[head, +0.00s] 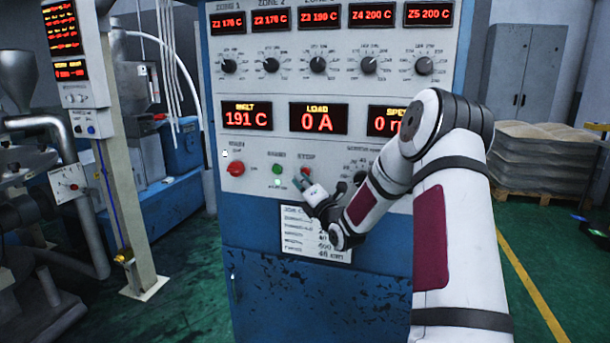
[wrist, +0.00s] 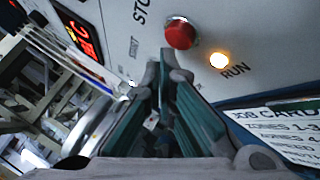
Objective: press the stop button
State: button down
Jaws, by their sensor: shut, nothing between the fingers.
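The red stop button shows in the wrist view (wrist: 180,34) beside lettering that reads "STO", its end cut off. In the head view the stop button (head: 306,171) is a small red spot under the "STOP" label, partly hidden by my gripper (head: 299,181). My gripper is shut and empty. In the wrist view its fingertips (wrist: 160,62) point toward the panel, just below and left of the red button. I cannot tell whether they touch it. A glowing amber lamp marked "RUN" (wrist: 219,60) sits right of the button.
The control panel (head: 258,150) also carries a green button (head: 277,169), a larger red control (head: 236,168) and several dials. The load display (head: 318,118) reads 0 A. A white card (head: 316,245) hangs below my gripper. A post (head: 115,160) stands left.

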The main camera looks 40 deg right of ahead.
jog(key=shift+w+d+b, duration=0.4)
jog(key=shift+d+b, duration=0.15)
jog(key=shift+b, duration=0.3)
dwell(0.6)
jog(key=shift+a, duration=0.1)
dwell(0.4)
jog(key=shift+s+a+b, duration=0.5)
jog(key=s+a+b, duration=0.1)
jog(key=a, duration=0.1)
jog(key=s+a+b, duration=0.1)
jog(key=s+a, duration=0.1)
dwell(0.5)
jog(key=shift+a, duration=0.1)
dwell(0.6)
